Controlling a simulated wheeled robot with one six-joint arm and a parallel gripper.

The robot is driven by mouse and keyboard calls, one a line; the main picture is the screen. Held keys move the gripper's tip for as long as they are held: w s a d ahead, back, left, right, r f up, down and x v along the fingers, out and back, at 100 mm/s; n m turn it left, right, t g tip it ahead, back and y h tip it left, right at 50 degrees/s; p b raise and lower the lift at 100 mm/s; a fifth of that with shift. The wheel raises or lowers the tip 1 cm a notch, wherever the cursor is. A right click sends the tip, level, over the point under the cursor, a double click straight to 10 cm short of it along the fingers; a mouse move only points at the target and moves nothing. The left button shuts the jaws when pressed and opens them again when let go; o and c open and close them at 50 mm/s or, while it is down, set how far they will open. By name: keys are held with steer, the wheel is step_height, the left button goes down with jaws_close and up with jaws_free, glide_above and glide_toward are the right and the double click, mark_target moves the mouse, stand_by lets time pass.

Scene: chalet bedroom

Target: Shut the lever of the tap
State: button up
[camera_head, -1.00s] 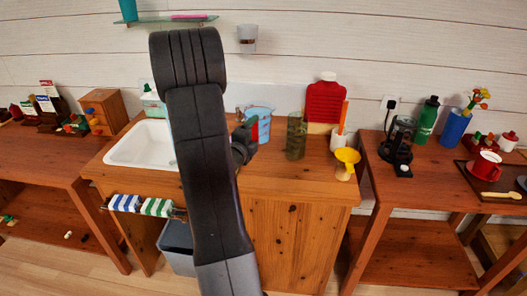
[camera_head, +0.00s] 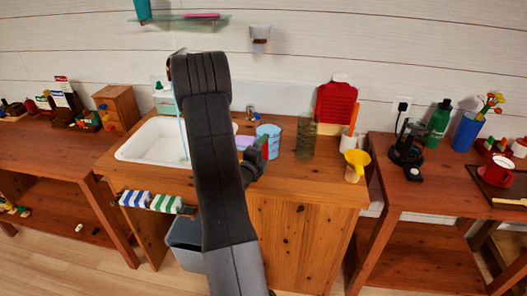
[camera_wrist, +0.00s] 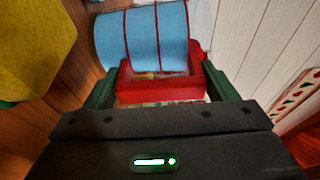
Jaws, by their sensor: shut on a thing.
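My gripper (camera_head: 262,147) is right of the sink, low over the wooden counter (camera_head: 300,180). In the wrist view its green fingers (camera_wrist: 160,88) are shut on the red handle (camera_wrist: 160,88) of a pale blue jug (camera_wrist: 145,38) with thin red bands. The jug (camera_head: 268,133) also shows in the head view; I cannot tell whether it touches the counter. A thin pale blue stream (camera_head: 183,135) falls into the white sink (camera_head: 150,143). My arm hides most of the tap. A small metallic part (camera_head: 250,113) shows behind the counter; I cannot tell whether it is the lever.
A lilac object (camera_head: 243,142) is beside my gripper. Striped towels (camera_head: 150,202) hang at the counter's front.

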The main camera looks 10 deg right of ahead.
steer(key=shift+f, duration=0.1)
steer(key=o, duration=1.2)
